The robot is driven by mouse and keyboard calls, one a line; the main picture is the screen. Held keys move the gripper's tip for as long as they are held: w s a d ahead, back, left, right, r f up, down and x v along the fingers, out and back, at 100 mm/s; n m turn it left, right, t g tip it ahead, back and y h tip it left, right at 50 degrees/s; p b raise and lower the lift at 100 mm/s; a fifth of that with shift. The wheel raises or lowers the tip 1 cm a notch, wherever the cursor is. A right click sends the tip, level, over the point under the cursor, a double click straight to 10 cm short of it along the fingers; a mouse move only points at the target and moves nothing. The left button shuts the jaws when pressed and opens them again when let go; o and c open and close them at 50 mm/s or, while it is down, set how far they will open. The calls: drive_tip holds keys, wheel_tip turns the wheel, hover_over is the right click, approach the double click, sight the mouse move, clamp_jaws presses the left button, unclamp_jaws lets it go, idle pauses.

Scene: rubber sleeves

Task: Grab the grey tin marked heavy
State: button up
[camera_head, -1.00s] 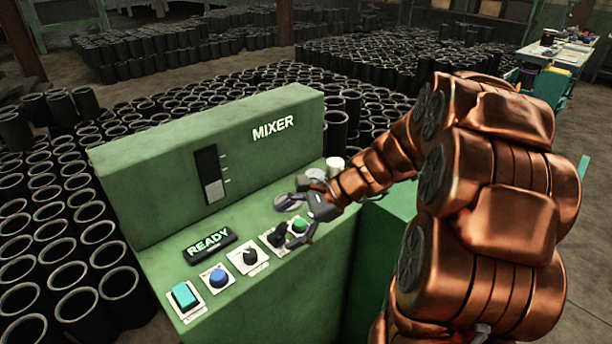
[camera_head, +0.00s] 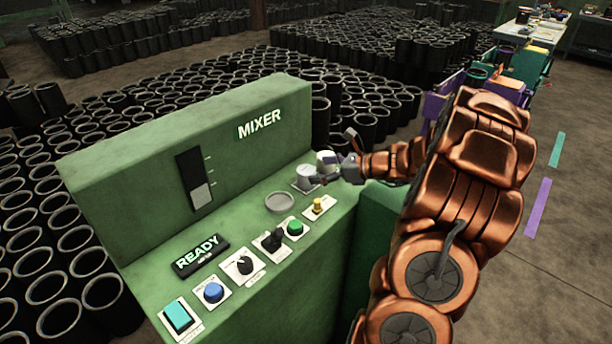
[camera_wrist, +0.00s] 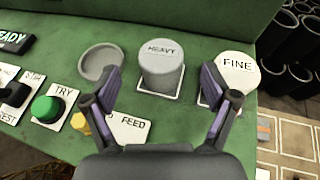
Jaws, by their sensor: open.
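The grey tin marked HEAVY (camera_wrist: 162,72) stands upright on a white square on the green mixer panel, in the wrist view. In the head view the grey tin (camera_head: 304,178) is at the panel's right end, partly covered by my gripper. My gripper (camera_wrist: 166,82) is open and empty, its two fingers apart with the grey tin ahead between them. In the head view my gripper (camera_head: 330,160) is at the tins. A white tin marked FINE (camera_wrist: 236,75) stands to the right, partly behind the right finger.
A shallow round grey dish (camera_wrist: 100,62) lies left of the grey tin. A green TRY button (camera_wrist: 46,107) and a yellow knob by the FEED label (camera_wrist: 80,123) are nearer. The mixer's back wall (camera_head: 200,140) rises behind the panel. Black sleeves (camera_head: 372,108) crowd the floor beyond.

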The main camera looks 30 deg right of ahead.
sight(313, 171)
drive_tip(key=shift+f+p+x, duration=0.25)
drive_tip(key=shift+p+x, duration=0.55)
drive_tip(key=shift+x, duration=1.65)
drive_tip(key=shift+s+d, duration=0.1)
drive_tip(key=shift+c, duration=0.4)
drive_tip(key=c, duration=1.3)
